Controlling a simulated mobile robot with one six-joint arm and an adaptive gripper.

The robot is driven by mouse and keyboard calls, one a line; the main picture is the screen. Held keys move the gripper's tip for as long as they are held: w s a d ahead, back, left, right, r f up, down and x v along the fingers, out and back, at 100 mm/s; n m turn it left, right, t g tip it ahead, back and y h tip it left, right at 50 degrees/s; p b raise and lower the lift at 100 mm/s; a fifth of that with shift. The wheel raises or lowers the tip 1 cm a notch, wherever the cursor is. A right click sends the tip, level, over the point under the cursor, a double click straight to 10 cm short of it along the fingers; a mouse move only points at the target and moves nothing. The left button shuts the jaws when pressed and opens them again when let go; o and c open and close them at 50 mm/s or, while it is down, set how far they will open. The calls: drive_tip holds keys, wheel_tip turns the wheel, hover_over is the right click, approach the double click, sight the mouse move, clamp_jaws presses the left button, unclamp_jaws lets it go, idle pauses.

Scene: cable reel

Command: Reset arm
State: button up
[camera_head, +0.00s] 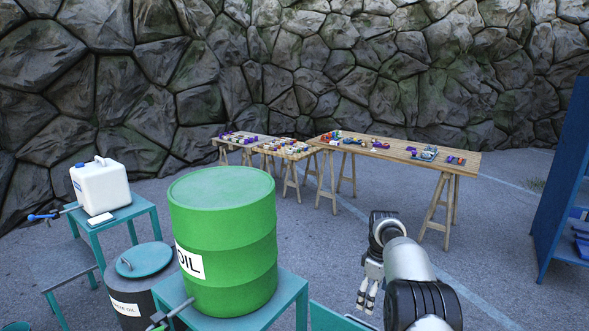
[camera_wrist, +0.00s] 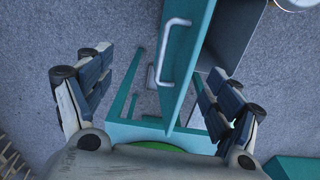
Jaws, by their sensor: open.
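My gripper (camera_head: 367,299) hangs from my raised arm at the lower right of the head view, fingers pointing down. It is to the right of the green oil drum and apart from it. In the wrist view my gripper (camera_wrist: 160,82) is open, with its dark-padded fingers spread wide at left and right. Nothing is held between them. Below and between the fingers shows a teal panel (camera_wrist: 190,55) with a pale bent handle (camera_wrist: 172,50); the fingers' distance to it is hard to tell.
The green drum (camera_head: 222,240) stands on a teal stand (camera_head: 285,305). A white jug (camera_head: 101,188) and a lidded waste bin (camera_head: 148,275) are at left. Trestle tables with small parts, including a long one (camera_head: 460,166), stand behind. A blue shelf (camera_head: 560,185) is at right.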

drive_tip(key=s+a+r+m+t, duration=0.1)
drive_tip(key=s+a+r, duration=0.15)
drive_tip(key=r, duration=0.55)
drive_tip(key=s+a+r+m, duration=0.15)
drive_tip(key=s+r, duration=0.25)
drive_tip(key=r, duration=0.4)
drive_tip(key=s+a+r+m+t, duration=0.1)
drive_tip(key=s+a+r+m, duration=0.15)
drive_tip(key=s+r, duration=0.85)
drive_tip(key=s+a+f+m+t, duration=0.1)
drive_tip(key=s+f+m, duration=0.1)
drive_tip(key=s, duration=1.2)
drive_tip(key=s+a+f+m+t+b, duration=0.1)
drive_tip(key=s+a+f+m, duration=0.1)
drive_tip(key=s, duration=1.2)
wheel_tip(320, 180, down, 3)
drive_tip(key=shift+s+r+m, duration=0.1)
drive_tip(key=shift+s+m, duration=0.15)
drive_tip(key=shift+m, duration=0.35)
drive_tip(key=shift+c, duration=0.3)
